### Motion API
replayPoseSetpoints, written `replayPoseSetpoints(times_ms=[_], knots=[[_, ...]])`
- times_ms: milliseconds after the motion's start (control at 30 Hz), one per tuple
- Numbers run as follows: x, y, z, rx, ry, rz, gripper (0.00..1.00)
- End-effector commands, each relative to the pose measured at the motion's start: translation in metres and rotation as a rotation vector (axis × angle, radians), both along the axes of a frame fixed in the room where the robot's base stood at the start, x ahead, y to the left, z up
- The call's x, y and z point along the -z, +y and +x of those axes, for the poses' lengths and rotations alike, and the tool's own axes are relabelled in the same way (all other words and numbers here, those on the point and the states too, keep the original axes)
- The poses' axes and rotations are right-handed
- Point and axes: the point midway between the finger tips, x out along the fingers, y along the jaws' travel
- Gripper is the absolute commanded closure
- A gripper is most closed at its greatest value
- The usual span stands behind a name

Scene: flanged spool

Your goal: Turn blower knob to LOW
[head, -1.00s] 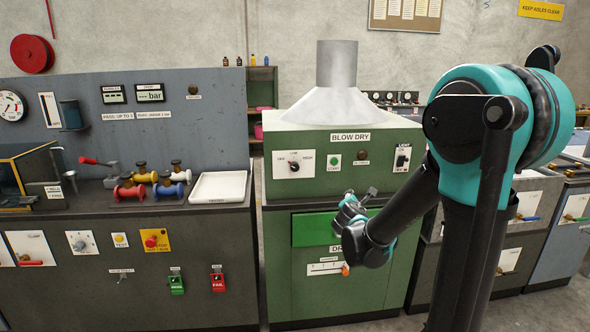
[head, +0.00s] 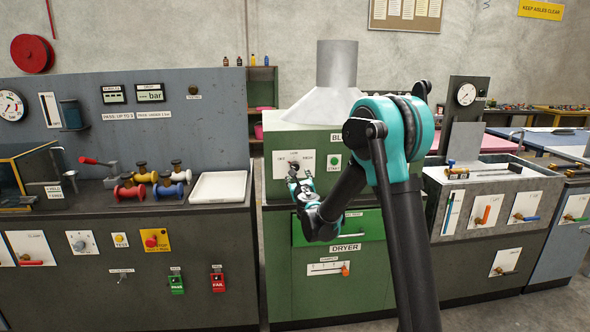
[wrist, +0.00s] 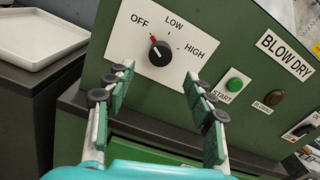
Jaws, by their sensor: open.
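The blower knob (wrist: 159,54) is a round black knob on a white plate marked OFF, LOW and HIGH, on the green blow dry cabinet (head: 262,190). Its red pointer is turned up and left, toward OFF, in the wrist view. My gripper (wrist: 158,92) is open and empty. Its two green-padded fingers are spread to the left and right, just short of the knob and apart from it. In the head view my gripper (head: 300,180) is in front of the knob plate and hides much of the knob.
A green START button (wrist: 235,85) and a dark button (wrist: 273,98) sit right of the knob plate. A white tray (head: 219,186) lies on the grey counter to the left. A green drawer front (head: 365,228) is below the knob panel.

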Motion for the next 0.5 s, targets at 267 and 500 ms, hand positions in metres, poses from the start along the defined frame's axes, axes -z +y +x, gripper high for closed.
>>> replayPoseSetpoints(times_ms=[267, 500], knots=[[0.000, 0.011, 0.055, 0.000, 0.000, 0.001, 0.46], [0.000, 0.017, 0.086, 0.001, 0.000, 0.002, 0.46]])
